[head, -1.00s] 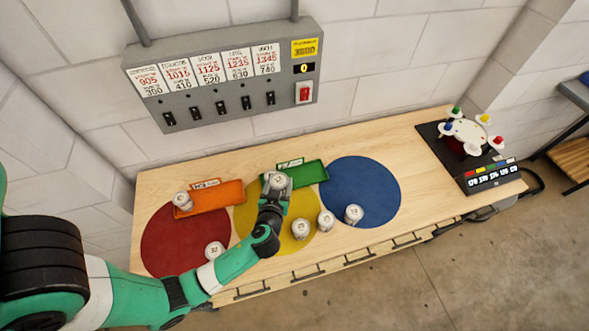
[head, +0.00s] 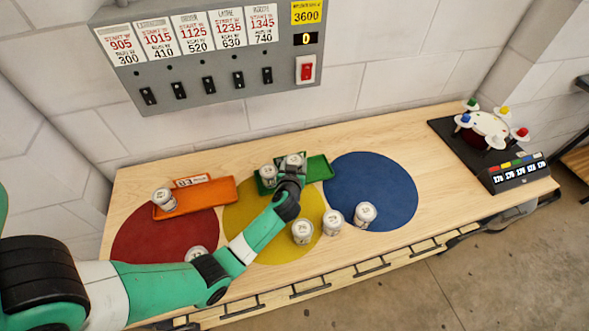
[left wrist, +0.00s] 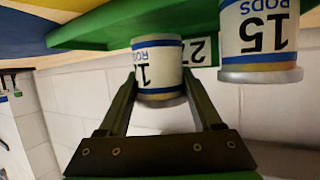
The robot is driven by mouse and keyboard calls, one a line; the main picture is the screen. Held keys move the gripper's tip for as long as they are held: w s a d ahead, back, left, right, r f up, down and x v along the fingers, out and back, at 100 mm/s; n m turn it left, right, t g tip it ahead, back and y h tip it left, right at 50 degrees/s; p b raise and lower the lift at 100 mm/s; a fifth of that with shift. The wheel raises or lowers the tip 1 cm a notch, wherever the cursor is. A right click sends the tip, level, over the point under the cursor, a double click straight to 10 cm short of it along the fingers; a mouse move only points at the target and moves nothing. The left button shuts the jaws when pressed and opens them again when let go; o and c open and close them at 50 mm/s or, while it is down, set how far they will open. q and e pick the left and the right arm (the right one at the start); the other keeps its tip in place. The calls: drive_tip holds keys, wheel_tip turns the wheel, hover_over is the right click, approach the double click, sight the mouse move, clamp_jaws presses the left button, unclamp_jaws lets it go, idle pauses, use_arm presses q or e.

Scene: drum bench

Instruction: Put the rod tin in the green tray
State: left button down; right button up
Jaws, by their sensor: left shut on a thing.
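My left gripper (head: 290,180) is shut on a white rod tin (head: 293,160) at the green tray (head: 319,168). In the left wrist view, which is upside down, the gripper's fingers (left wrist: 160,95) hold the tin (left wrist: 158,70) from both sides, and its label starts with 1, the rest unclear. The green tray (left wrist: 110,27) is close to its base; I cannot tell whether they touch. Another tin (head: 269,176) stands at the tray's left end; a tin reading 15 RODS (left wrist: 260,35) shows beside the held one. My right gripper is not in view.
An orange tray (head: 215,193) holds a tin (head: 164,200). Other tins stand near the front: one (head: 196,254) on the red disc, one (head: 302,232) on the yellow disc, one (head: 332,222) near its edge, and one (head: 365,214) on the blue disc (head: 375,185). The bench's right middle is clear.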

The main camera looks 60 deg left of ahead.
use_arm(q)
drive_tip(key=shift+f, duration=0.8)
drive_tip(key=shift+f+b, duration=0.3)
drive_tip(key=shift+b, duration=0.1)
drive_tip(key=shift+c, duration=1.3)
unclamp_jaws()
drive_tip(key=shift+r, duration=0.1)
